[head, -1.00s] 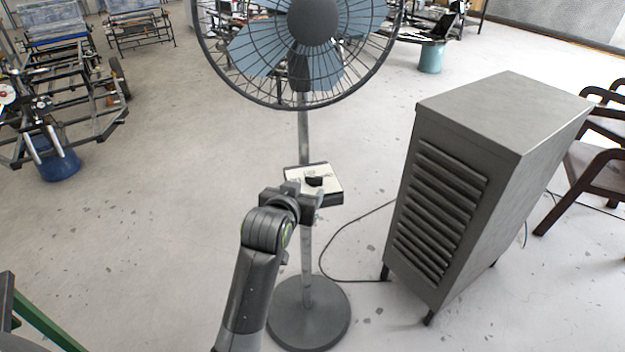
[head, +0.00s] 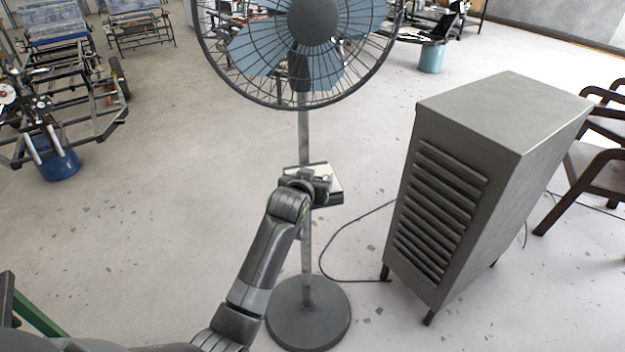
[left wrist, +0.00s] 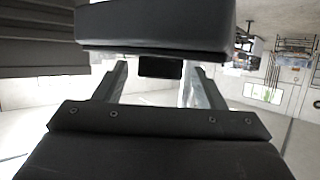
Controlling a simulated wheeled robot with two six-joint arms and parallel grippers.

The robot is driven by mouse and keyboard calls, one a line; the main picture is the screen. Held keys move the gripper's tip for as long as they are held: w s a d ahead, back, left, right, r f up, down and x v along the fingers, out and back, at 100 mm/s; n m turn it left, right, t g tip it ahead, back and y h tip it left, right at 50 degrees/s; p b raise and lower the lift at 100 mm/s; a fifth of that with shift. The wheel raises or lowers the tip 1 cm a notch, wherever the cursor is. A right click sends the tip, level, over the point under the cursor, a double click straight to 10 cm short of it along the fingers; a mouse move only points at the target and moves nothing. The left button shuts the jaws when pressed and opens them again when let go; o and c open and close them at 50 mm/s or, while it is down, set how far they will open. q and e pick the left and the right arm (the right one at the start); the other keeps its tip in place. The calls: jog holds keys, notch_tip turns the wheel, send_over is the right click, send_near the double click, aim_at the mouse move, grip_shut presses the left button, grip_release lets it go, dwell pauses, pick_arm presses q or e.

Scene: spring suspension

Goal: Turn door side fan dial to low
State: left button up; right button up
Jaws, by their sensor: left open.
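The fan (head: 312,22) stands upright with its control box (head: 337,198) on the pole, a dark box with a pale face. My left gripper (head: 318,184) is over that face in the head view and hides the dial there. In the left wrist view, a dark slab, apparently the side of the control box (left wrist: 155,27), fills the top. A small dark dial (left wrist: 160,67) stands out from it, between the two spread fingers of my left gripper (left wrist: 160,88). Gaps show on both sides of the dial. Its setting cannot be read. My right gripper is not in view.
A grey louvred cabinet (head: 520,120) stands right of the fan, with a black cable (head: 327,262) on the floor between them. The round fan base (head: 308,325) is below. Dark chairs (head: 600,160) are at the right edge.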

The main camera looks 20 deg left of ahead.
pick_arm(q)
jog(key=shift+c, duration=0.2)
jog(key=c, duration=0.9)
jog(key=shift+c, duration=0.2)
